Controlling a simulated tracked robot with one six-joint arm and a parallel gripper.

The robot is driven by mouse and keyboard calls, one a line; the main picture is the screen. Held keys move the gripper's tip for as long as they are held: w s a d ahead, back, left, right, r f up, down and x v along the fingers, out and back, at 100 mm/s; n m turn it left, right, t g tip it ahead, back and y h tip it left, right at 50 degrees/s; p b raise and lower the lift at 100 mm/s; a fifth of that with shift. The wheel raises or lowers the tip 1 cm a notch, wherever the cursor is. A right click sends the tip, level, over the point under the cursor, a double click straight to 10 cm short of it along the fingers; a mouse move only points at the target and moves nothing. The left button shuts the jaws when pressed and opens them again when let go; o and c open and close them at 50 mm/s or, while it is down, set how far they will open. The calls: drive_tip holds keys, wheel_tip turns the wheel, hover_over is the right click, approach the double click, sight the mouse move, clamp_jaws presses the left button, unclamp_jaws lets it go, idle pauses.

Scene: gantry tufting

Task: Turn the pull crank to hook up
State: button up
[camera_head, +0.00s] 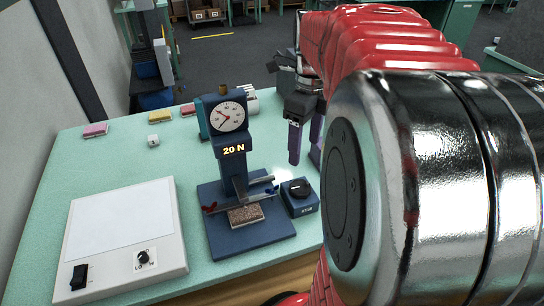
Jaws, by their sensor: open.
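A dark blue pull tester (237,160) stands on the table, with a round white dial (228,117) and a lit "20 N" readout. A brown tufted sample (245,214) lies on its base, under a grey bar. A red-ended lever (210,208) and a blue-ended lever (271,190) stick out at its sides. A small blue box with a black round knob (300,188) stands at its right; I cannot tell for sure which part is the pull crank. My gripper (305,160) is open and empty, its purple fingers pointing down behind the box. My arm partly hides it.
A white light panel (122,237) with a black switch and a knob lies at the left. Pink (95,130), yellow (160,115) and red (188,109) blocks and a small white cube (153,141) lie towards the back. My arm blocks the right side.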

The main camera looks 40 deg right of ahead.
sight(300, 186)
drive_tip(key=n, duration=2.8)
drive_tip(key=shift+f, duration=0.1)
wheel_tip(300, 186, down, 14)
drive_tip(key=shift+r, duration=0.15)
drive_tip(key=shift+c, duration=0.4)
drive_tip(key=c, duration=1)
